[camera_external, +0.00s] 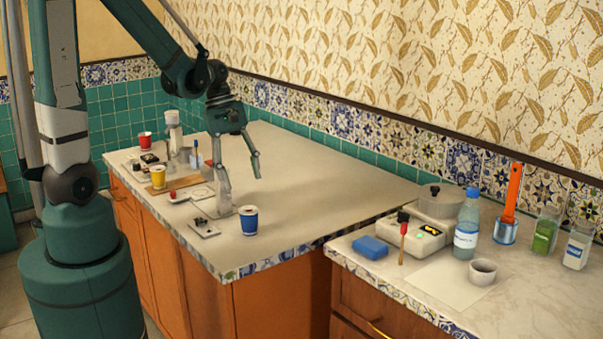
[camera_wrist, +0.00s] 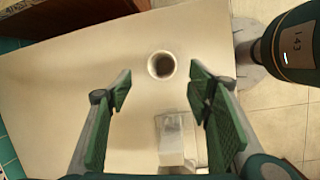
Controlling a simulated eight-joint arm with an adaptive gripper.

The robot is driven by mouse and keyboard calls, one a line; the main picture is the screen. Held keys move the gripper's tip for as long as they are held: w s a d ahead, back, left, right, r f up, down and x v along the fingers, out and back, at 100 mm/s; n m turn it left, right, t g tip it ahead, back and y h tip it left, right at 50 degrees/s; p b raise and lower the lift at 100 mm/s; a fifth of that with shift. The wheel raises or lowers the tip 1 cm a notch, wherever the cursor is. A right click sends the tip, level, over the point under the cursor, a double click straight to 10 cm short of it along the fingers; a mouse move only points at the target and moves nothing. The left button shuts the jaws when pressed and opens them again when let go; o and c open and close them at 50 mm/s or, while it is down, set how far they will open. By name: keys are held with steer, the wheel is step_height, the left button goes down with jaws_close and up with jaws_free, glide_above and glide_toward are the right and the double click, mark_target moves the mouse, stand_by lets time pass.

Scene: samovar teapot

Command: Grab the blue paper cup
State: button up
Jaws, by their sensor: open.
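The blue paper cup (camera_external: 248,221) stands upright on the pale countertop, near its front edge, in the external view. In the wrist view I look down into its round opening (camera_wrist: 161,65), with a white rim. My gripper (camera_external: 241,182) is open and empty above the counter, its fingers pointing down close to the cup. In the wrist view the fingers of my gripper (camera_wrist: 160,88) are spread wide, and the cup lies ahead, roughly centred between the tips. I see no finger touching the cup.
A small metal plate (camera_external: 204,228) lies left of the cup. The counter (camera_external: 310,185) is clear to the right. A blue sponge (camera_external: 370,247) and bottle (camera_external: 467,225) are on the second counter.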

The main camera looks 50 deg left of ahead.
mark_target(249, 222)
steer(key=shift+w+a+f+n+g+h+b, duration=0.2)
steer(key=shift+f+n, duration=0.4)
steer(key=shift+f, duration=0.5)
steer(key=shift+s+a+f+n+g+h+b, duration=0.1)
steer(key=shift+f+n+g+h+b, duration=0.15)
steer(key=shift+f+n, duration=0.6)
steer(key=shift+f+m, duration=0.25)
steer(key=shift+x, duration=1.25)
steer(key=shift+b+x, duration=0.9)
steer(key=shift+x, duration=1.7)
steer(key=shift+w+d, duration=0.15)
steer(key=c, duration=0.8)
